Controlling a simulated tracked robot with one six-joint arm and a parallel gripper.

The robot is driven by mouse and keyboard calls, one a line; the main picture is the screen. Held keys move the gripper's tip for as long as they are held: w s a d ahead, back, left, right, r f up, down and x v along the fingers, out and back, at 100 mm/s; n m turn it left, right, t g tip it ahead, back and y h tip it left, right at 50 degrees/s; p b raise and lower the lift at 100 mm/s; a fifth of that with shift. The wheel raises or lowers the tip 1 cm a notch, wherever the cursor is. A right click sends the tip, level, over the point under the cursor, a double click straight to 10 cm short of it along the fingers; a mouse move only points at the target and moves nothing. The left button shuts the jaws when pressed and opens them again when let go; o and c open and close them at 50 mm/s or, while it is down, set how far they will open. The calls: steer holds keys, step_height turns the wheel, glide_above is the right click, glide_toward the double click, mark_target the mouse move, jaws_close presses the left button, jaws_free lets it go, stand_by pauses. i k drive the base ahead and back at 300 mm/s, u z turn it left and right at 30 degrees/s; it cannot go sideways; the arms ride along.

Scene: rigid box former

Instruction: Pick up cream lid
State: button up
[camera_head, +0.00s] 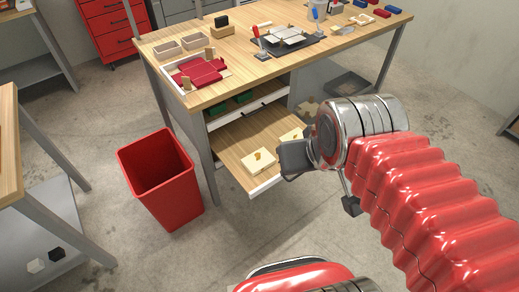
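A cream, box-like piece with an orange-brown mark on top (258,163) lies on the pulled-out wooden shelf (233,143) under the workbench. A second similar cream piece (291,135) lies farther right on that shelf, partly hidden by my gripper. I cannot tell for sure which one is the cream lid. My gripper (287,164) hangs over the shelf's right front edge, just right of the first cream piece and seemingly apart from it. Its fingers are dark and seen from the side, so their opening does not show.
A red bin (161,177) stands on the floor left of the shelf. The workbench (268,71) above holds trays, red parts and a dark fixture (287,40). Another bench (12,150) is at far left. Floor in front of the shelf is clear.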

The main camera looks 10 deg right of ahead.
mark_target(257, 161)
steer(key=u, duration=0.2)
steer(key=i, duration=0.65)
steer(key=u, duration=0.75)
steer(key=i, duration=0.4)
steer(key=u, duration=0.3)
